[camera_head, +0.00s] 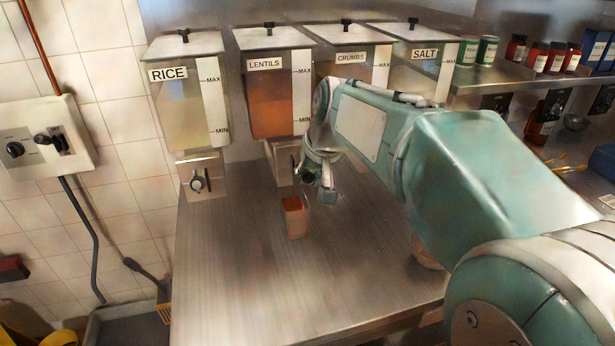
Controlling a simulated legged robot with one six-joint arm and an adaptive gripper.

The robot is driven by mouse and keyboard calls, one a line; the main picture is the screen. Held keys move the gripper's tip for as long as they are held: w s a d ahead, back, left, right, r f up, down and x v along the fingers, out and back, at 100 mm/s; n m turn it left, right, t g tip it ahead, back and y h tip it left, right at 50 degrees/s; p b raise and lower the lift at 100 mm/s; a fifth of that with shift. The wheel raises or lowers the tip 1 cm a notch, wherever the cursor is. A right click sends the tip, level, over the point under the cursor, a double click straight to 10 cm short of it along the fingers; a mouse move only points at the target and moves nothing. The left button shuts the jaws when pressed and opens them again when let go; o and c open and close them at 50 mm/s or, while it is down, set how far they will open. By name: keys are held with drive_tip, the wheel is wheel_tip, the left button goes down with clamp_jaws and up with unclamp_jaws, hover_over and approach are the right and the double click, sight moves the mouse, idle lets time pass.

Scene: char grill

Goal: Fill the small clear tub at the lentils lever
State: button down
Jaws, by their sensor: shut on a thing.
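The small clear tub (294,220) stands upright on the steel counter, below the front of the lentils dispenser (275,100). Orange-brown contents show through its walls. The dispenser has a LENTILS label and holds orange-brown lentils up to roughly the MAX mark. My gripper (318,188) is just above and to the right of the tub, at the height of the lentils lever. It looks shut on that lever, which is mostly hidden behind my gripper and wrist. My gripper appears apart from the tub.
The rice dispenser (188,100) with its knob (197,183) stands to the left. The crumbs dispenser (348,58) and salt dispenser (424,55) are to the right, partly behind my arm. Jars (538,57) line a shelf at right. The counter's front left (235,285) is clear.

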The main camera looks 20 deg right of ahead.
drive_tip(key=shift+w+r+g, duration=0.25)
drive_tip(key=shift+r+g, duration=0.25)
drive_tip(key=shift+g, duration=0.25)
drive_tip(key=shift+w+r+g, duration=0.2)
drive_tip(key=shift+r+g, duration=0.25)
drive_tip(key=shift+g, duration=0.3)
drive_tip(key=shift+c, duration=2)
unclamp_jaws()
drive_tip(key=v, duration=1.1)
drive_tip(key=shift+r, duration=0.4)
